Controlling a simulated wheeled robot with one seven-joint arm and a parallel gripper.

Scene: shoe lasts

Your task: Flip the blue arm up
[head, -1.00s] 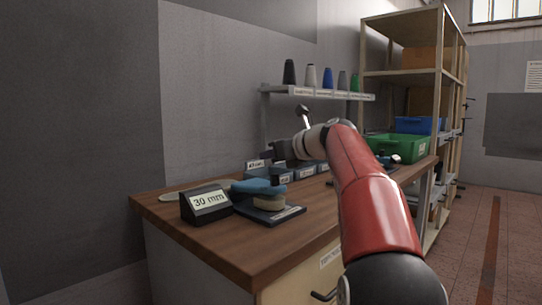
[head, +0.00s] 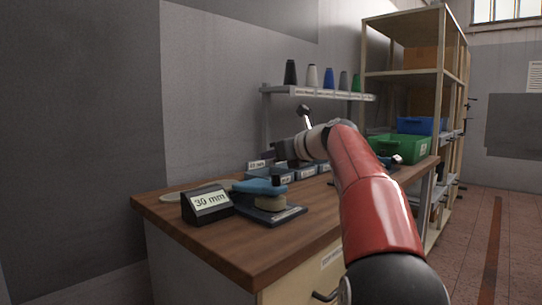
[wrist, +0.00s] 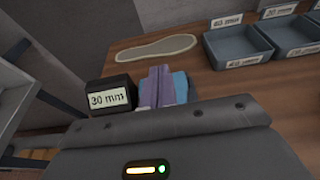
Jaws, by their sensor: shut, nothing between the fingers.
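The blue arm (head: 258,187) lies low, roughly level, over a beige pad (head: 270,202) on a dark base plate (head: 285,215). In the head view my gripper (head: 279,180) is at the blue arm's right end, low above the device. In the wrist view the shut fingers (wrist: 160,88) stand side by side in front of the blue arm (wrist: 179,88), hiding much of it. Nothing is held. Whether the fingertips touch the blue arm cannot be told.
A black "30 mm" sign (head: 207,204) stands just left of the device. Grey-blue bins (wrist: 237,43) are behind it, and a flat sole shape (wrist: 155,49) lies on the wooden bench (head: 245,240). A green crate (head: 400,148) is farther right.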

